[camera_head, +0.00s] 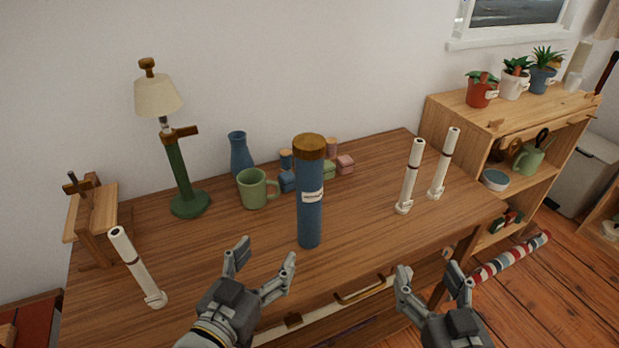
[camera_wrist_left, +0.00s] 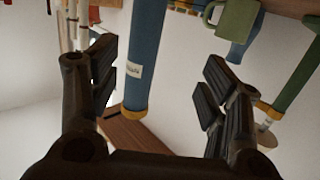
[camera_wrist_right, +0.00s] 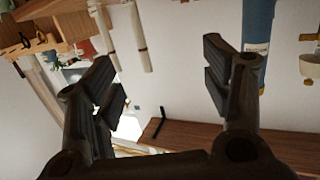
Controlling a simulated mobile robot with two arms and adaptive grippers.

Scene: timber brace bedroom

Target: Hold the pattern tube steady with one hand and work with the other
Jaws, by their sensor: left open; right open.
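The pattern tube (camera_head: 309,215) is a tall blue cylinder with a brown cap (camera_head: 310,146) and a small white label, standing upright on the wooden desk (camera_head: 370,200). It also shows between the fingers in the left wrist view (camera_wrist_left: 145,55) and at the right of the right wrist view (camera_wrist_right: 257,35). My left gripper (camera_head: 264,269) is open and empty, in front of the tube and a little to its left, not touching it. My right gripper (camera_head: 431,280) is open and empty beyond the desk's front edge, right of the tube.
White candle-like sticks stand at left (camera_head: 138,268) and right (camera_head: 409,177) on the desk. A green mug (camera_head: 255,189), blue vase (camera_head: 240,155), small coloured blocks and a lamp (camera_head: 180,175) stand behind. A shelf (camera_head: 450,112) with potted plants is at right. The desk between tube and right sticks is clear.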

